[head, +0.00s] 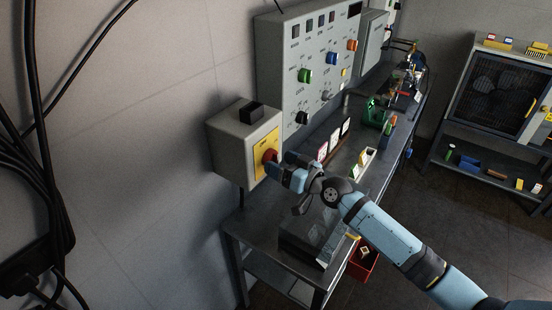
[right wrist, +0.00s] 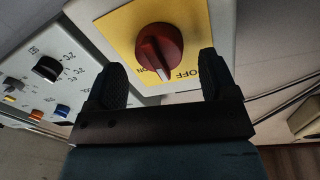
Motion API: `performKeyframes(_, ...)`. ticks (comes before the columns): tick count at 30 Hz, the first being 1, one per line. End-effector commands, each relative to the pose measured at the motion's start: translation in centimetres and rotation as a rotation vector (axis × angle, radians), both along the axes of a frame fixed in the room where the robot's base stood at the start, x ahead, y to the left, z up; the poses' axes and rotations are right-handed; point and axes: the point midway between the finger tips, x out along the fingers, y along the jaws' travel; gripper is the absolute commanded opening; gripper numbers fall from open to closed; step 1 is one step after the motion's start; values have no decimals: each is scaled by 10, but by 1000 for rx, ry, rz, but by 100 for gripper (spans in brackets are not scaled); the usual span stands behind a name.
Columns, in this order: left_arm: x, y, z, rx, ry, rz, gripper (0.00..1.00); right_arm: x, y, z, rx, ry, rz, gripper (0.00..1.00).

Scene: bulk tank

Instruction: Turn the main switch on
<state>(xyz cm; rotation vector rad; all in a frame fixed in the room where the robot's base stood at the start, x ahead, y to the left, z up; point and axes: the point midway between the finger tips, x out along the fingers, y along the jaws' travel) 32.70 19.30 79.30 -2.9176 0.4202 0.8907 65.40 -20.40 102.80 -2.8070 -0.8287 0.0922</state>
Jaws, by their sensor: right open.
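The main switch is a red rotary knob (right wrist: 160,48) on a yellow plate (right wrist: 195,20) with lettering, "OFF" being readable. A pale mark on the knob points toward the lower edge of the plate, between the two labels, nearer OFF. In the head view the knob (head: 269,156) sits on the front of a grey box (head: 228,142) on the wall. My right gripper (right wrist: 158,85) is open, its two dark fingers on either side below the knob, with no clear contact. In the head view the right gripper (head: 284,169) partly covers the plate. My left gripper is not in view.
A grey control panel (head: 285,40) with coloured knobs stands just behind the switch box. A metal bench (head: 262,232) runs below, with cards and tools on it. A red bin (head: 362,266) is beneath. Black cables (head: 40,130) hang on the left wall.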

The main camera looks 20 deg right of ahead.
Motion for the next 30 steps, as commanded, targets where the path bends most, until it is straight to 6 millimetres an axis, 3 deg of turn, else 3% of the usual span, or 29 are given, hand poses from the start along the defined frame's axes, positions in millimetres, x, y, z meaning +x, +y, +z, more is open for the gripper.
performKeyframes(6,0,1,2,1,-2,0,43,16,11,0,0,1,0,78)
performKeyframes(15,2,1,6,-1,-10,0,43,18,11,-1,0,1,0,78)
performKeyframes(22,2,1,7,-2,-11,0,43,18,11,-1,0,1,0,29)
performKeyframes(30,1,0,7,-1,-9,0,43,18,11,0,16,13,-1,29)
